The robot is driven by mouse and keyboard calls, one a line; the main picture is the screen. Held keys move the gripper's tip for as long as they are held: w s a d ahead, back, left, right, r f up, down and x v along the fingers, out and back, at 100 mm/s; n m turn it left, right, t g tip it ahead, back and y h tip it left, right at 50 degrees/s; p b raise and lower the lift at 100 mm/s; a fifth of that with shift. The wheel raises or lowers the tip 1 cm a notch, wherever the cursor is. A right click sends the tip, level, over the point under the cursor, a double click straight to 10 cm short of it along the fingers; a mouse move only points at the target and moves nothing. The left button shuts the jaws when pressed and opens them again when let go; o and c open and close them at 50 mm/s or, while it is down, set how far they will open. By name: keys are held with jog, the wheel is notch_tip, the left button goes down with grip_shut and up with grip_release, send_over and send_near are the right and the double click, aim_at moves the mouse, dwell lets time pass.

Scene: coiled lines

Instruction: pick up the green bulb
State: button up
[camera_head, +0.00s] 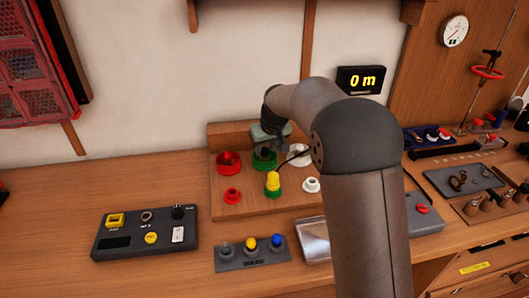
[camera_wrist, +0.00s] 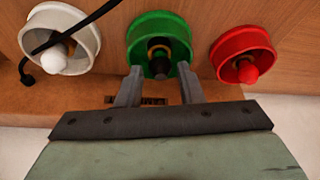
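A round green holder (camera_head: 264,160) stands in the back row of a wooden board, between a red and a white one. The wrist view shows the green holder (camera_wrist: 142,28) with a small dark, rounded piece (camera_wrist: 157,67) and a brass-coloured ring at its centre. I cannot clearly tell whether this piece is the green bulb. My gripper (camera_head: 272,148) is over the green holder, partly hidden by my arm in the head view. In the wrist view, the fingers of my gripper (camera_wrist: 159,72) are apart, one on each side of the centre piece, with no visible grip on it.
The red holder (camera_head: 228,163) and white holder (camera_head: 299,155) flank the green one closely. A black cable (camera_wrist: 62,36) crosses the white holder. In front stand a yellow piece (camera_head: 273,181) on a green base, a small red socket (camera_head: 232,196) and a white socket (camera_head: 311,184).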

jog(key=shift+w+a+f, duration=0.1)
jog(key=shift+w+f, duration=0.1)
jog(key=shift+f, duration=0.35)
jog(key=c, duration=0.7)
jog(key=shift+r, duration=0.15)
jog(key=shift+r, duration=0.2)
notch_tip(320, 180, up, 2)
jog(key=shift+r, duration=0.1)
jog(key=s+d+r, duration=0.1)
jog(key=d+r, duration=0.2)
jog(key=d, duration=0.1)
jog(key=s+d+r+b, duration=0.1)
jog(key=s+d+r, duration=0.1)
jog(key=d+r, duration=0.1)
jog(key=s+d+r+b, duration=0.1)
jog(key=d+r, duration=0.3)
jog(key=d, duration=0.2)
jog(key=shift+s+d+r, duration=0.1)
jog(key=shift+s, duration=0.3)
